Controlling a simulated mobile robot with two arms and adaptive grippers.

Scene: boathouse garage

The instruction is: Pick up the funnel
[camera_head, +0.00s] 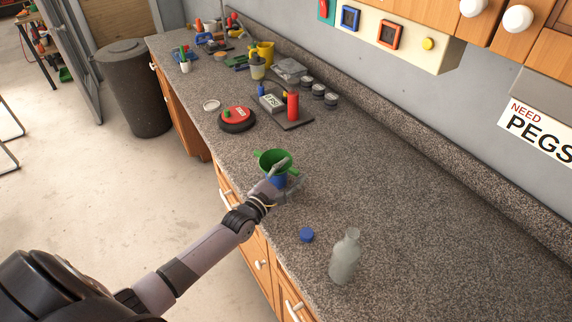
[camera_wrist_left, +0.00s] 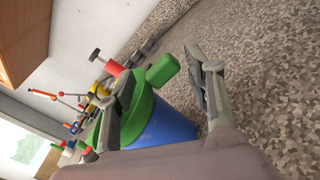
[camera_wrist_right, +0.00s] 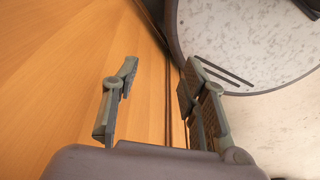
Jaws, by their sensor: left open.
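The green funnel (camera_head: 268,156) has a wide round rim and tabs at its sides. It sits on top of a blue cup-like body (camera_head: 277,181) near the counter's front edge. My left gripper (camera_head: 288,174) is open right at them, its fingers partly covering both. In the left wrist view, the funnel (camera_wrist_left: 140,101) and the blue body (camera_wrist_left: 168,124) lie between the spread fingers (camera_wrist_left: 160,68). One finger overlaps the funnel's rim; contact cannot be told. My right gripper (camera_wrist_right: 161,75) is open and empty, away from the counter top in its wrist view.
A blue cap (camera_head: 306,234) and a translucent bottle (camera_head: 345,258) stand nearer on the counter (camera_head: 420,240). Farther back are a red-and-black round item (camera_head: 238,117), a red cylinder (camera_head: 293,106) on a dark plate, and several tools. The counter right of the funnel is clear.

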